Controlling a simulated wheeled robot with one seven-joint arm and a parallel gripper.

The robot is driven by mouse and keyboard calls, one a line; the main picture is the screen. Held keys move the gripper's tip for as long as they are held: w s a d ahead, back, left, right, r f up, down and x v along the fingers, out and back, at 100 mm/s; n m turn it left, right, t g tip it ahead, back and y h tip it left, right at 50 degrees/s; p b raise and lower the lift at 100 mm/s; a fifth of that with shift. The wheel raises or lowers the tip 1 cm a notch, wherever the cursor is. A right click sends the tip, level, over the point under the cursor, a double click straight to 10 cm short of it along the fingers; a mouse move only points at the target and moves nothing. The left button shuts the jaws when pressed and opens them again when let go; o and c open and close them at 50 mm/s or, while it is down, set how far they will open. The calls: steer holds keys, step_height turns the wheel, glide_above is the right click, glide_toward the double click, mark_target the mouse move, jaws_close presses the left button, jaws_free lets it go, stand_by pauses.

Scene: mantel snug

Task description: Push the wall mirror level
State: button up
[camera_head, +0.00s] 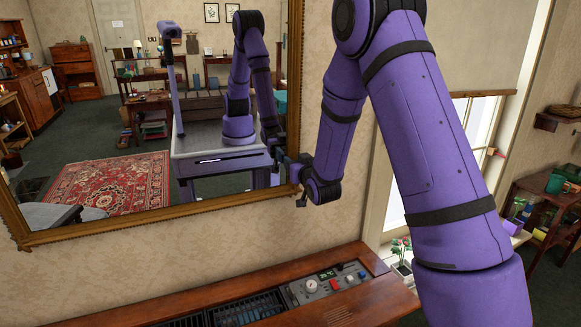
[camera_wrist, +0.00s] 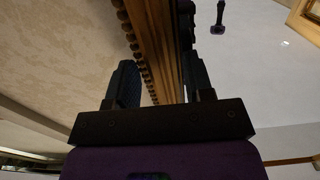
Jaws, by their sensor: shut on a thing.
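The wall mirror (camera_head: 150,213) has a gilt, beaded frame and hangs on the patterned wall at the left of the head view. Its lower rail runs down toward the left in the picture; how much of that is real tilt and how much the viewing angle, I cannot tell. My gripper (camera_head: 287,172) is at the frame's lower right part, beside the corner. In the wrist view the frame edge (camera_wrist: 152,40) passes between the two dark fingers of my gripper (camera_wrist: 160,78), which are shut on it. The mirror's top is out of view.
Below the mirror is a wooden cabinet (camera_head: 225,290) with a grille and a control panel of knobs. A window and a potted plant (camera_head: 401,255) are at the right, with a dark wooden table (camera_head: 545,200) beyond. The room inside the glass is a reflection.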

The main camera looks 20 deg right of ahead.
steer(key=o, duration=1.3)
steer(key=s, duration=1)
steer(key=shift+s+a, duration=0.15)
steer(key=shift+s, duration=0.25)
